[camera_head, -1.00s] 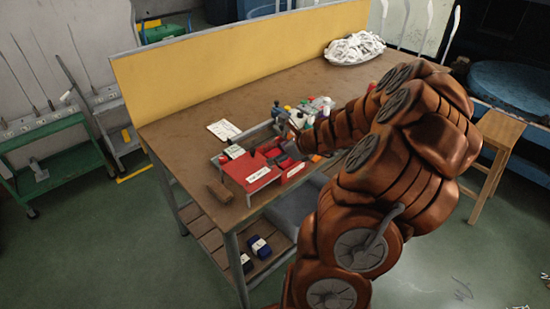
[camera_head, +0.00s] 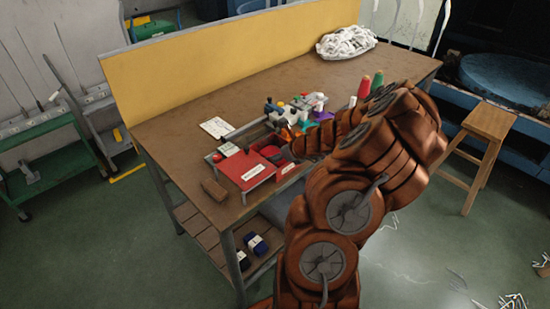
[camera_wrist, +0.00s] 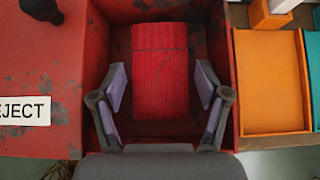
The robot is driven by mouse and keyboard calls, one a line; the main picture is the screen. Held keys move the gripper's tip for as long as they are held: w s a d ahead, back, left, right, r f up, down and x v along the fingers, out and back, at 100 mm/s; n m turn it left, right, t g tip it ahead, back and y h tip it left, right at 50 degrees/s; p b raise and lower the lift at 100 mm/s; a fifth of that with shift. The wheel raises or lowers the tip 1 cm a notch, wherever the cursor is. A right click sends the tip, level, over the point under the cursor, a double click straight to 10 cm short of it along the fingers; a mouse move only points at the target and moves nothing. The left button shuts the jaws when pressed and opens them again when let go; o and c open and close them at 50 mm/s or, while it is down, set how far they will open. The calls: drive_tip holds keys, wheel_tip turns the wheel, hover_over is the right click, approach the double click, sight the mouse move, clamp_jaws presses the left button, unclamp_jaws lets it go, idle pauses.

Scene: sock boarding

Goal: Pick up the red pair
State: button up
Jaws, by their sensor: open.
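The red pair (camera_wrist: 160,75) is a folded, ribbed red bundle lying in a worn red bin (camera_wrist: 205,22) in the wrist view. My gripper (camera_wrist: 162,84) is open, with one grey-purple finger on each side of the red pair. The fingers look apart from its sides, and I cannot tell how deep they reach. In the head view the red bin (camera_head: 287,173) stands at the table's front edge, and the end of my arm partly hides it.
A red box (camera_head: 240,165) labelled REJECT adjoins the bin on the left. An orange compartment (camera_wrist: 270,80) lies to the right. Coloured spools and small parts (camera_head: 300,108) stand behind. The table's (camera_head: 265,82) back is mostly clear.

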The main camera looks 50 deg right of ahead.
drive_tip(key=shift+x, duration=0.8)
drive_tip(key=shift+c, duration=0.2)
drive_tip(key=c, duration=0.9)
drive_tip(key=shift+r, duration=0.1)
